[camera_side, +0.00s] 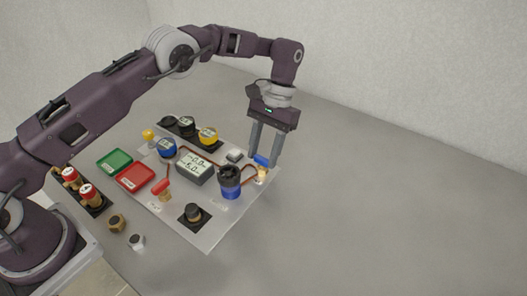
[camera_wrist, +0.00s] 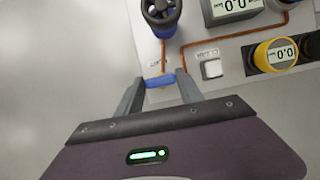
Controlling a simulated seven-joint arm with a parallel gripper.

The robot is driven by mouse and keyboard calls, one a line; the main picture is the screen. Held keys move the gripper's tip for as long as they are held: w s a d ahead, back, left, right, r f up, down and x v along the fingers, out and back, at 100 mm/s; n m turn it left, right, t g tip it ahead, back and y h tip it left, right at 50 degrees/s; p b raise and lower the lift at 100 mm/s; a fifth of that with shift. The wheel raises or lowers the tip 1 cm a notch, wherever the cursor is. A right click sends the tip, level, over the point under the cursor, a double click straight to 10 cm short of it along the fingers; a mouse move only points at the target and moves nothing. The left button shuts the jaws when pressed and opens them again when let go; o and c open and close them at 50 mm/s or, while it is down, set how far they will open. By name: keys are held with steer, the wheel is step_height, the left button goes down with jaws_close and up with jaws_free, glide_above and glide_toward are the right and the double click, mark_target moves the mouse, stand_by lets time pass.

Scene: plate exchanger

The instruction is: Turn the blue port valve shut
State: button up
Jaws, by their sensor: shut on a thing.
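The blue port valve (camera_side: 262,161) has a blue handle over a brass-coloured body, at the right edge of the light panel (camera_side: 226,229). My gripper (camera_side: 263,163) reaches down to it from above, and its two fingers are shut on the blue handle. In the wrist view the blue handle (camera_wrist: 160,82) lies across the gap between the fingertips of my gripper (camera_wrist: 159,84). The fingers hide the handle's ends and part of the valve body.
A black-topped blue cylinder (camera_side: 230,182) stands close to the left of the valve. A grey display box (camera_side: 194,166), a red-handled valve (camera_side: 161,189), red tray (camera_side: 136,177) and green tray (camera_side: 115,161) lie further left. The table right of the panel is clear.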

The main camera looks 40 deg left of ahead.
steer(key=o, duration=1.4)
steer(key=shift+w+r, duration=0.2)
steer(key=shift+r, duration=1.45)
steer(key=shift+w+r, duration=0.2)
steer(key=shift+r, duration=1.45)
steer(key=shift+w+r, duration=0.2)
steer(key=shift+r, duration=1.45)
